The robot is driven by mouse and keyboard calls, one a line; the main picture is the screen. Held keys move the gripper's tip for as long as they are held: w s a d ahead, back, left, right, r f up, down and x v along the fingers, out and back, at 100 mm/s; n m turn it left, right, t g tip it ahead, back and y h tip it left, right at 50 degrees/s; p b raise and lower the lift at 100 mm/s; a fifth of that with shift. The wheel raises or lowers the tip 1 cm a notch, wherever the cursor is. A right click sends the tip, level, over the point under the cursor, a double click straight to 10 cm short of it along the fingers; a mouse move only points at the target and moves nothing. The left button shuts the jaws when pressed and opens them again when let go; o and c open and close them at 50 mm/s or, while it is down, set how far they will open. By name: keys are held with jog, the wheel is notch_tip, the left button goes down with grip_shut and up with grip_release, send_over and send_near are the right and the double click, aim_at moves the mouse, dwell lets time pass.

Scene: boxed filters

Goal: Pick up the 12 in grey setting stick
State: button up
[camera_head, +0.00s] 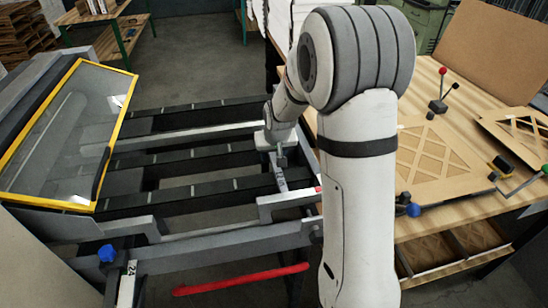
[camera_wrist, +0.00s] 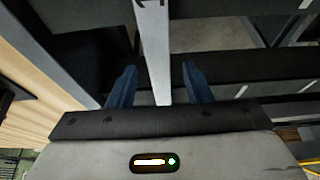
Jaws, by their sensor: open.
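A light grey stick (camera_wrist: 153,40) runs lengthwise down the middle of the wrist view. It carries a dark mark like a "1", cut off by the top edge, so its full size label is not readable. My gripper (camera_wrist: 158,88) is open, with one blue finger on each side of the stick and a gap to each. I cannot tell how far the fingertips are above it. In the head view my gripper (camera_head: 282,160) points down over a narrow light strip (camera_head: 281,180) among the machine's rails, and my arm hides part of that area.
Dark rails (camera_head: 190,190) with open gaps lie around the gripper. A yellow-framed clear guard (camera_head: 65,135) is at left. A red bar (camera_head: 240,280) lies in front. A wooden bench (camera_head: 450,130) with lattice panels and coloured knobs stands at right.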

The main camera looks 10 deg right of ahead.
grip_shut()
dwell(0.4)
